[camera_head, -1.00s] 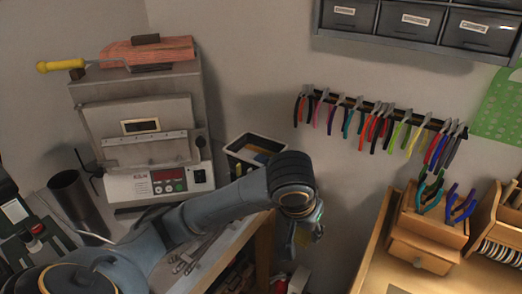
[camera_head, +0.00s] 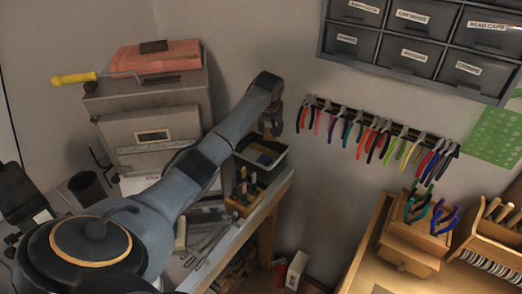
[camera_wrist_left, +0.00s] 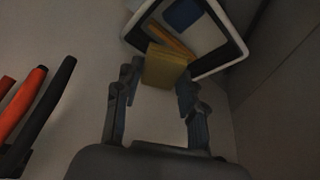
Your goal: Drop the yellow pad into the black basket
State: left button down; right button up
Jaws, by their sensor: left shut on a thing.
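The yellow pad (camera_wrist_left: 163,68) is a small yellow block between the fingers of my left gripper (camera_wrist_left: 156,88) in the left wrist view. The gripper is shut on it. The black basket has a pale rim (camera_wrist_left: 236,52) and lies beyond the pad in that view, its near edge partly hidden by it. A blue item (camera_wrist_left: 182,13) and an orange one (camera_wrist_left: 172,39) are inside. In the head view my left gripper (camera_head: 270,129) hangs above the basket (camera_head: 281,160), at the wall; the pad is hard to make out there. My right gripper is not in view.
A kiln (camera_head: 152,125) stands left of the basket. A wooden holder with tools (camera_head: 243,195) stands in front of it on the bench. A rack of pliers (camera_head: 375,128) hangs on the wall to the right, below drawers (camera_head: 420,40).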

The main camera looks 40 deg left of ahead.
pick_arm(q)
jog(key=s+a+f+p, duration=0.1)
jog(key=a+f+p, duration=0.1)
jog(key=a, duration=0.4)
jog(key=b, duration=0.4)
send_over(255, 157)
jog(key=shift+n, duration=0.4)
notch_tip(255, 157, down, 5)
jog(key=shift+d+f, duration=0.1)
jog(key=shift+f, duration=0.05)
jog(key=shift+w+f+b, duration=0.1)
jog(key=shift+f+b, duration=0.4)
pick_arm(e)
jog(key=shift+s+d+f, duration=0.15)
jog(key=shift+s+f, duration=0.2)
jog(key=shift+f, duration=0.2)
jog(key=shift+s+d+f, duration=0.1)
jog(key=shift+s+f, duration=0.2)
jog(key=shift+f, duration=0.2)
pick_arm(q)
jog(key=shift+r, duration=0.1)
jog(key=c, duration=1)
grip_release()
jog(key=shift+o, duration=1.4)
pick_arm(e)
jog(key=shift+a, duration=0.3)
